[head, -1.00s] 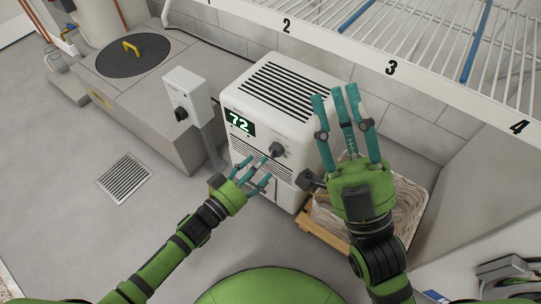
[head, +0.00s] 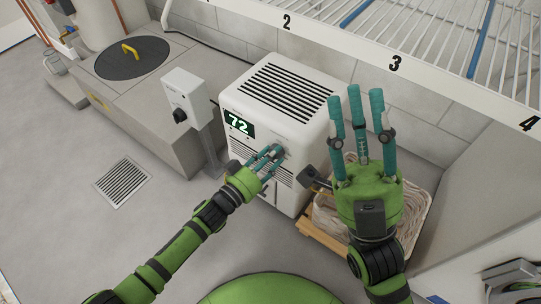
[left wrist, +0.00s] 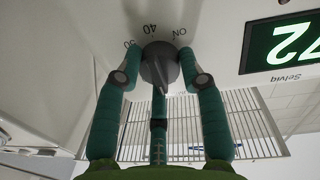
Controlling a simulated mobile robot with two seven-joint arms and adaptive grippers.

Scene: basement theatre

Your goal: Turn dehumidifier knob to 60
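The white dehumidifier (head: 290,95) stands in the middle of the head view, its display (head: 239,123) reading 72. Its dark grey knob (left wrist: 160,65) shows in the left wrist view, with upside-down marks including 40 and ON around it. In the head view the knob (head: 279,152) is partly hidden by my left fingers. My left gripper (head: 270,152) is at the knob, with fingers on both sides of it and spread apart; I cannot tell whether they touch it. My right gripper (head: 357,97) is open and empty, fingers pointing up, right of the dehumidifier.
A grey switch box (head: 186,97) on a post stands left of the dehumidifier. A wire shelf (head: 440,50) with numbered edge hangs at upper right. A tray on a wooden base (head: 322,240) lies behind my right arm. The floor around the drain grate (head: 122,182) is clear.

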